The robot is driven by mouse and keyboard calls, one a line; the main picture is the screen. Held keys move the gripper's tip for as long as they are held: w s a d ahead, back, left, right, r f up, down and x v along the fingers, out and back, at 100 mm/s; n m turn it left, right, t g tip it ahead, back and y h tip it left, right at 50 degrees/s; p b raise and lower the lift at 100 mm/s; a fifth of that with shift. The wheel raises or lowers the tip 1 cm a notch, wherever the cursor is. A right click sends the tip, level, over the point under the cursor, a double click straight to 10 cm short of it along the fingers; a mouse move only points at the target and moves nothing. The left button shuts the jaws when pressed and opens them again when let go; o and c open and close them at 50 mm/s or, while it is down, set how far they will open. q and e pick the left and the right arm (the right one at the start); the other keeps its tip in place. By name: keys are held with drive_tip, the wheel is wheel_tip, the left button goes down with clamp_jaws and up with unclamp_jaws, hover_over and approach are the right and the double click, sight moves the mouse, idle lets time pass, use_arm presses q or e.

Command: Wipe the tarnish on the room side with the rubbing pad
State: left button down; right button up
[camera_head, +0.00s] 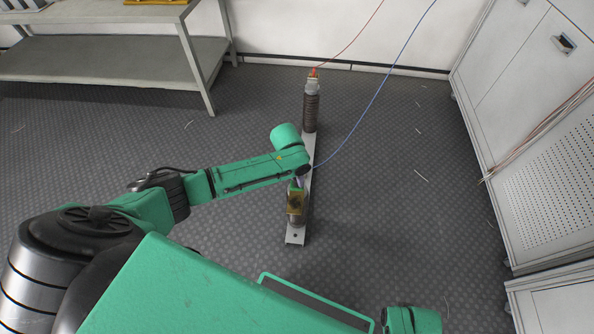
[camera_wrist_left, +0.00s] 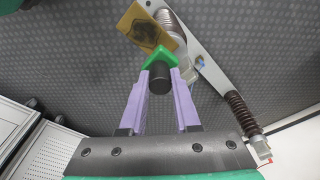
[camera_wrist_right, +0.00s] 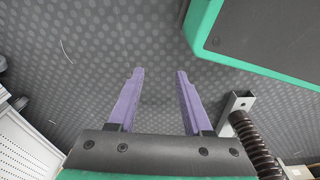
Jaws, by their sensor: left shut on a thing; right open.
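The rubbing pad, a green block with a black round grip (camera_wrist_left: 160,83), is held between the purple fingers of my left gripper (camera_wrist_left: 160,92). The gold plate (camera_wrist_left: 143,22) bears a dark tarnish patch (camera_wrist_left: 147,33) on its visible face. The pad overlaps the plate's lower edge in the left wrist view; I cannot tell whether they touch. The patch is largely uncovered. In the head view, the plate (camera_head: 296,203) stands at the near end of the fuse stand, just below my left gripper. My right gripper (camera_wrist_right: 160,75) is open and empty above the floor.
The fuse stand's pale base bar (camera_head: 295,238) lies on the floor, with a brown ribbed insulator (camera_head: 311,108) at its far end. Red (camera_head: 350,42) and blue (camera_head: 385,75) wires run nearby. A shelf (camera_head: 110,65) stands left, cabinets (camera_head: 540,130) right.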

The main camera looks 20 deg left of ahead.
use_arm(q)
drive_tip(key=shift+r+p, duration=0.7)
drive_tip(key=shift+r, duration=0.05)
drive_tip(key=shift+r+p, duration=0.65)
drive_tip(key=shift+p, duration=0.2)
use_arm(e)
drive_tip(key=s+d+f, duration=0.2)
drive_tip(key=s+f, duration=0.1)
drive_tip(key=s, duration=0.3)
drive_tip(key=shift+f, duration=0.2)
